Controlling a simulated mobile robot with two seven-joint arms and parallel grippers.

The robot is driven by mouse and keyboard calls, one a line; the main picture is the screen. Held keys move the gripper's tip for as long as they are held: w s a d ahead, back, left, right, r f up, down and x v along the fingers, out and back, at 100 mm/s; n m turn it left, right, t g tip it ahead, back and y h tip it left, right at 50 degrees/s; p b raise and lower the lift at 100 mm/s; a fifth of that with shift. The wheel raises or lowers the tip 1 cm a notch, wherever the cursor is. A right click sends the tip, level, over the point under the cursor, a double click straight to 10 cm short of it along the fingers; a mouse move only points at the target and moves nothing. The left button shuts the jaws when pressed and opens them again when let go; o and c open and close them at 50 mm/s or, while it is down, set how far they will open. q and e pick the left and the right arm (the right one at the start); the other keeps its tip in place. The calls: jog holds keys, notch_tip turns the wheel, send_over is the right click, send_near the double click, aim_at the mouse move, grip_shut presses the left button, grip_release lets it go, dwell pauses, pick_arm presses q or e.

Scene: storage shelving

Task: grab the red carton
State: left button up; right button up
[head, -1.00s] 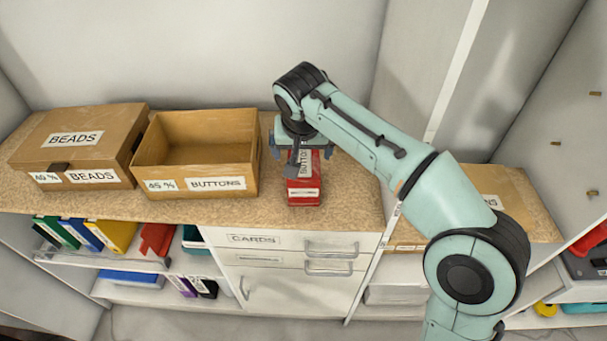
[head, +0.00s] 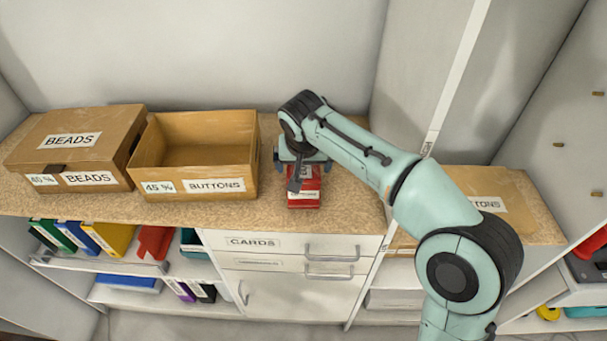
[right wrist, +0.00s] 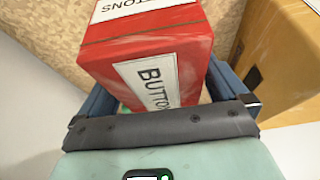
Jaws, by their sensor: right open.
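The red carton (head: 304,198) stands on the speckled countertop, right of the open BUTTONS box, with a white label on its front. My right gripper (head: 302,168) is over it from above and hides much of its top. In the right wrist view the red carton (right wrist: 150,60), labelled BUTTONS, lies between the two blue fingers of my right gripper (right wrist: 160,95). The fingers are open, one on each side of it. I cannot tell whether either finger touches it. My left gripper is not in view.
The open BUTTONS box (head: 235,187) and the closed BEADS box (head: 90,180) stand left on the countertop (head: 350,215). A white partition (head: 440,100) rises to the right, with another cardboard box (head: 490,190) beyond it. Drawers (head: 290,245) and shelves with binders lie below.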

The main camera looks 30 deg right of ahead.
jog(key=shift+f, duration=0.2)
dwell(0.4)
jog(key=c, duration=1)
jog(key=shift+c, duration=0.3)
jog(key=shift+r, duration=0.1)
